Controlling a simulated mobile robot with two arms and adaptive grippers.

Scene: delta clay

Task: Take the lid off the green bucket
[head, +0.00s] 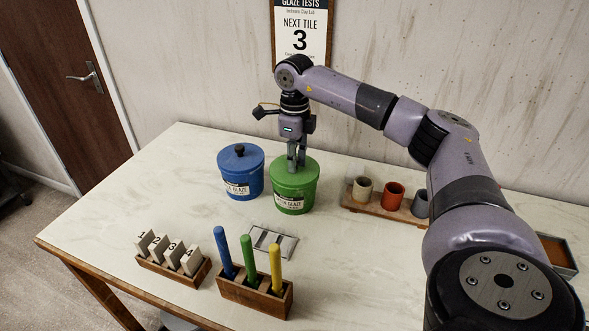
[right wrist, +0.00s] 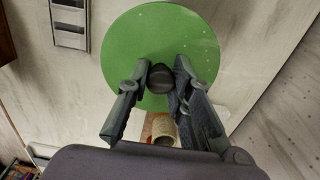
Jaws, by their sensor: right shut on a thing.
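The green bucket (head: 293,196) stands on the table at the centre, with a label on its front. Its green lid (head: 310,167) is on top and also fills the middle of the right wrist view (right wrist: 160,32). My right gripper (head: 297,164) points straight down at the lid from above. In the right wrist view, its two fingers (right wrist: 161,82) are shut on the dark round lid knob (right wrist: 161,78). In the head view the fingers hide the knob. I see no gap between lid and bucket. My left gripper is not in view.
A blue bucket (head: 240,181) with a black-knobbed lid stands close on the left. A wooden tray with small cups (head: 393,195) is on the right. Numbered tiles (head: 168,252) and a block of coloured sticks (head: 248,256) stand in front. Bare table lies at the left.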

